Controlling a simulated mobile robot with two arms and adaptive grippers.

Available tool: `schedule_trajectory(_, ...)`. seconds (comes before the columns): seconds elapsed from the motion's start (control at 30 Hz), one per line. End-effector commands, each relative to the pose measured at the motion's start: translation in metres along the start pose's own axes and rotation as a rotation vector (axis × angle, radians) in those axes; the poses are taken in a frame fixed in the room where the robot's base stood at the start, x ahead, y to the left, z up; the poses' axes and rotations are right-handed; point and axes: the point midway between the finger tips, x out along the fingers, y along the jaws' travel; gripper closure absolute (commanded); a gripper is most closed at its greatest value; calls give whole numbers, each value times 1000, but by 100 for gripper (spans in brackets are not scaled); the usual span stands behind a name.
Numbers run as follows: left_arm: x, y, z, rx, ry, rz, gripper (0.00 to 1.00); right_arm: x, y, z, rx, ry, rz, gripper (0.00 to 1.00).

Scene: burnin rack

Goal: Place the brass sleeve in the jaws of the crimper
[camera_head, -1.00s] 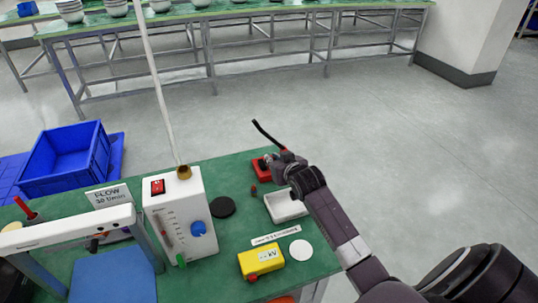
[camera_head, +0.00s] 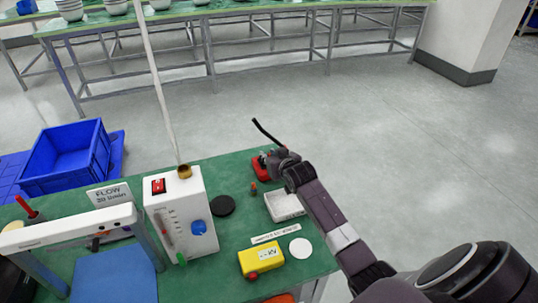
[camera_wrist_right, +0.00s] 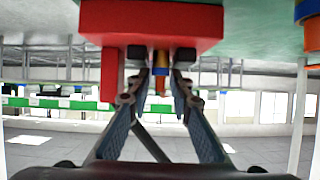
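The crimper is a red block (camera_head: 259,164) with a long black lever, at the far edge of the green bench. In the right wrist view its red body (camera_wrist_right: 150,22) fills the top, close ahead of the fingers. My right gripper (camera_wrist_right: 162,76) has its fingers drawn together at the tips on a small brass-coloured sleeve (camera_wrist_right: 162,66), right by the crimper's dark jaw parts. I cannot tell whether the sleeve is between the jaws. In the head view my right gripper (camera_head: 272,160) is beside the crimper and hides the sleeve. My left gripper is out of view.
Near the crimper are a small orange-and-dark piece (camera_head: 253,189), a white tray (camera_head: 284,216), a black disc (camera_head: 223,205) and a white disc (camera_head: 300,248). A white flow box (camera_head: 178,218) and a yellow kV meter (camera_head: 260,260) stand nearer. A blue crate (camera_head: 60,178) is left.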

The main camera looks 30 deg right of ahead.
Motion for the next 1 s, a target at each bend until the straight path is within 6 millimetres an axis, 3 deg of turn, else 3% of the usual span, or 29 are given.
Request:
schedule_trajectory(0.47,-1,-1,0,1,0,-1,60,-5,0,-2,0,0,-1,70)
schedule_trajectory(1.0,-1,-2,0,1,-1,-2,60,-82,0,-2,0,0,0,70)
